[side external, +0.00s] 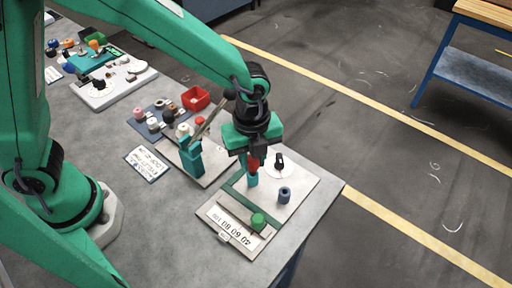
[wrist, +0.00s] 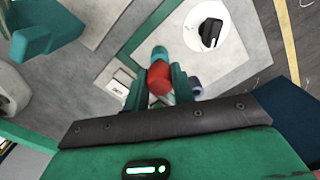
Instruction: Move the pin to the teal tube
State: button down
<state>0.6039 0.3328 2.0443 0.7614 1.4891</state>
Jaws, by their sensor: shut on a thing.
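The red pin (side external: 253,163) is between the jaws of my gripper (side external: 253,158), which is shut on it. In the wrist view the pin (wrist: 159,78) shows as a red body between the two teal fingers (wrist: 161,88). The teal tube (side external: 252,181) stands on the grey board directly below the pin in the side view. In the wrist view the teal tube (wrist: 159,52) shows just beyond the pin's end. I cannot tell whether the pin touches or enters the tube.
A blue-grey tube (side external: 284,195) stands on the same board (side external: 304,186), near a white dial with a black knob (side external: 279,161). A green knob (side external: 258,221) sits by a numbered scale. A teal stand (side external: 191,158) and red bin (side external: 196,98) are to the left.

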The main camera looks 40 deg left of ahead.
jog(key=shift+f, duration=0.55)
jog(key=c, duration=1.1)
grip_release()
jog(key=shift+r, duration=0.15)
jog(key=shift+r, duration=3.8)
